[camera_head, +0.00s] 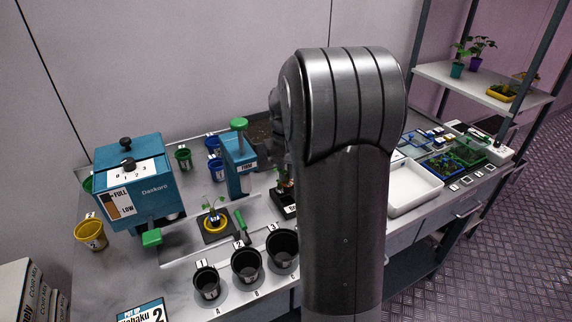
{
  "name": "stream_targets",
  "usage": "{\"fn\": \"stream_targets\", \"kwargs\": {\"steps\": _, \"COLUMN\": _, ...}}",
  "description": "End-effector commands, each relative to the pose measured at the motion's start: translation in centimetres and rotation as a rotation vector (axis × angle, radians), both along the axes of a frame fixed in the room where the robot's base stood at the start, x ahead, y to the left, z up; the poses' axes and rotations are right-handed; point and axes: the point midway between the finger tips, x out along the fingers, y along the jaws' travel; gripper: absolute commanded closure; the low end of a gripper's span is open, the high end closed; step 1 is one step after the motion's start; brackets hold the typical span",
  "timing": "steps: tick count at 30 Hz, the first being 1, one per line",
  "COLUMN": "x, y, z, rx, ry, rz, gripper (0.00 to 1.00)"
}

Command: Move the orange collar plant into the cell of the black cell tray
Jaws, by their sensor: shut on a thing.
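My arm fills the middle of the view, and my gripper is hidden behind it. A black tray with a white label (280,208) shows just left of my arm; its right part is hidden. I take it for the black cell tray. A small green plant (283,175) shows above that tray, partly behind my arm. Its lower part looks dark reddish, and I cannot tell whether it has an orange collar, is held or stands in a cell. Another seedling (213,205) stands in a yellow ring (216,226) on a dark square plate.
Black pots (246,265) line the front edge. A blue dispenser (132,185) stands at left, a blue press (238,165) behind the seedling. Right of my arm are a white tray (410,202) and a blue tray of greens (446,172). A plant shelf (480,92) is farther right.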

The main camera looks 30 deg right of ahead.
Motion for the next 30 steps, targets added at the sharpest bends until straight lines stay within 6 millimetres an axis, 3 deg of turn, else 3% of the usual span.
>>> {"fn": "stream_targets", "kwargs": {"steps": 18, "x": 0.0, "y": 0.0, "z": -4.8, "rx": 0.0, "ry": 0.002, "rz": 0.0, "gripper": 1.0}}
{"fn": "stream_targets", "kwargs": {"steps": 30, "x": 0.0, "y": 0.0, "z": -5.8, "rx": 0.0, "ry": 0.001, "rz": 0.0, "gripper": 1.0}}
